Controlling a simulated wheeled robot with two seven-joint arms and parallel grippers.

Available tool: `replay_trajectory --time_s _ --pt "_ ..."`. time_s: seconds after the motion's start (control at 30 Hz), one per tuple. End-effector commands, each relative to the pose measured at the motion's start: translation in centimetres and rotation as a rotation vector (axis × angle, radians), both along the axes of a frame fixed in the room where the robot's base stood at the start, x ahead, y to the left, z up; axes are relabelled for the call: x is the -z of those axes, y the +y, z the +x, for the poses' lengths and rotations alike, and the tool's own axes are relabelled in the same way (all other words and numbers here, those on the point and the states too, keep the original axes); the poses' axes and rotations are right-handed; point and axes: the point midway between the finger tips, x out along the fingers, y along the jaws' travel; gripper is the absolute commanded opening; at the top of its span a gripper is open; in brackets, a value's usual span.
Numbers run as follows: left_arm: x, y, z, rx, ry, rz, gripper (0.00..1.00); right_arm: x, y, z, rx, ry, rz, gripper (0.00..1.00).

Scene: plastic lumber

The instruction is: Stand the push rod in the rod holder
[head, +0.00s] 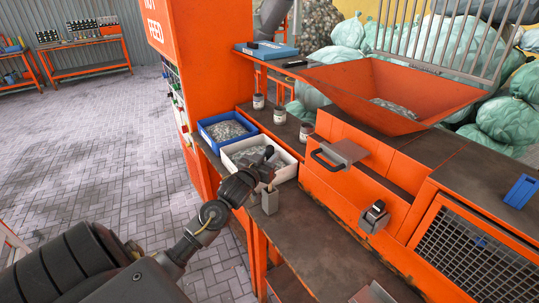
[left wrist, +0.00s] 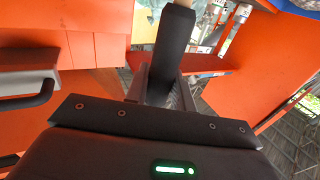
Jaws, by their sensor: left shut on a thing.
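My left gripper (head: 265,178) is shut on the push rod, whose dark handle (head: 268,156) sticks up above the fingers. In the left wrist view the dark handle (left wrist: 175,48) lies between my two fingers (left wrist: 160,90), with a pale end at the top edge. A small grey upright box, which looks like the rod holder (head: 270,203), stands on the brown bench top. The rod's lower pale part (head: 270,187) shows right at the holder's top. I cannot tell whether it is inside or just above. My right gripper is not in view.
A white bin (head: 286,172) and a blue bin (head: 208,139) of flakes stand just behind the gripper. The orange machine with a hopper (head: 345,85) and a grey drawer handle block (head: 342,153) is to the right.

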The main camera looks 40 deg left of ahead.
Motion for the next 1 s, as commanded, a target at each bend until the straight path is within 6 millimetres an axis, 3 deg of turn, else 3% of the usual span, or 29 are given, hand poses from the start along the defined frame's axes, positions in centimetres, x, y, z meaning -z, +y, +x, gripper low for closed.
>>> replay_trajectory --time_s 0.4,0.87,0.9,1.0 --pt "1.4 0.0 0.0 0.000 -0.002 0.000 0.00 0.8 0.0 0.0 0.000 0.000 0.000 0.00" --pt "1.6 0.0 0.0 0.000 -0.002 0.000 0.00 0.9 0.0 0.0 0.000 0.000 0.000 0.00" --pt "1.6 0.0 0.0 0.000 -0.002 0.000 0.26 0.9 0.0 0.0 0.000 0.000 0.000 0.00" --pt "1.6 0.0 0.0 0.000 -0.001 0.000 0.39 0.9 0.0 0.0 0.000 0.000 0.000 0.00"
